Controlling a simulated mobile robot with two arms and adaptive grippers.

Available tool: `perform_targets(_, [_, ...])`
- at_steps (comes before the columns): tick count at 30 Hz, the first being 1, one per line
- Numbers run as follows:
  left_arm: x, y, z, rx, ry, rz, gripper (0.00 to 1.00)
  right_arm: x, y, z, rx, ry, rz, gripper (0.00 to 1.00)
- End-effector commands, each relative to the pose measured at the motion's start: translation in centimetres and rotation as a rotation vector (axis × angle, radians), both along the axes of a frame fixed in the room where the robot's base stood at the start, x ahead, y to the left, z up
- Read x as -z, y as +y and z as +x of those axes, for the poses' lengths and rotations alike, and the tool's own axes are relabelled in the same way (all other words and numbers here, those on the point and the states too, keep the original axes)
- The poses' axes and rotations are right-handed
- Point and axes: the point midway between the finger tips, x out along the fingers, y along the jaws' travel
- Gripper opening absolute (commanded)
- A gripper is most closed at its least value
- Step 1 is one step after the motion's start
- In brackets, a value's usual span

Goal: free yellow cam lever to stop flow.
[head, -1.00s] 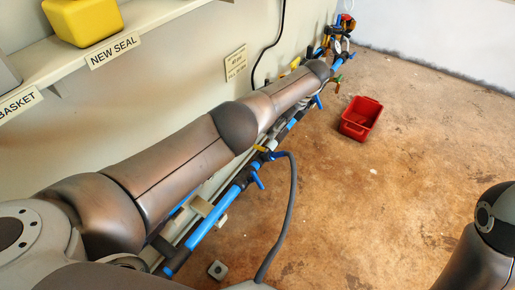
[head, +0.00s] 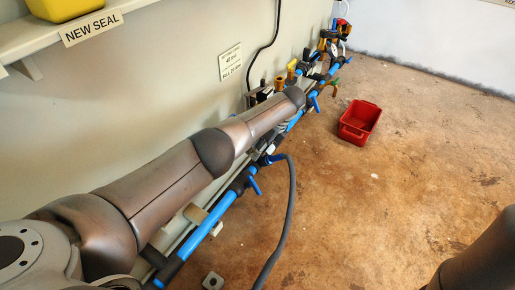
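A blue pipe line (head: 208,236) with black joints runs along the foot of the wall. A small yellow part (head: 291,67), too small to identify as the cam lever, stands on the line beyond my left arm. My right gripper is out of view; only part of the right arm shows at lower right.
A red bin (head: 359,122) stands on the open brown floor (head: 400,185). A shelf (head: 35,45) labelled NEW SEAL carries a yellow container (head: 52,9) at upper left. More valves and fittings (head: 328,45) crowd the far end.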

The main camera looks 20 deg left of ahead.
Motion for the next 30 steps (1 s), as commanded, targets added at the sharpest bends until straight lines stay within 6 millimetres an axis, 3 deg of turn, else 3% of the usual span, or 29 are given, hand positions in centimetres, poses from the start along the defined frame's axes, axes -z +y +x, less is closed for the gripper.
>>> perform_targets(2, [-0.01,0.01,-0.01,0.0,0.0,0.0,0.33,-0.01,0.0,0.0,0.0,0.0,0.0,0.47])
perform_targets(10, [0.01,-0.01,-0.03,0.0,0.001,0.0,0.0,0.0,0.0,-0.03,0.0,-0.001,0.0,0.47])
perform_targets(23, [0.06,-0.23,-0.17,0.004,0.005,0.019,0.0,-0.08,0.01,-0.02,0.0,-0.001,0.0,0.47])
perform_targets(30, [-0.08,-0.66,-0.27,0.008,-0.008,0.129,0.0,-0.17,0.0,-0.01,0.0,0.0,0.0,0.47])
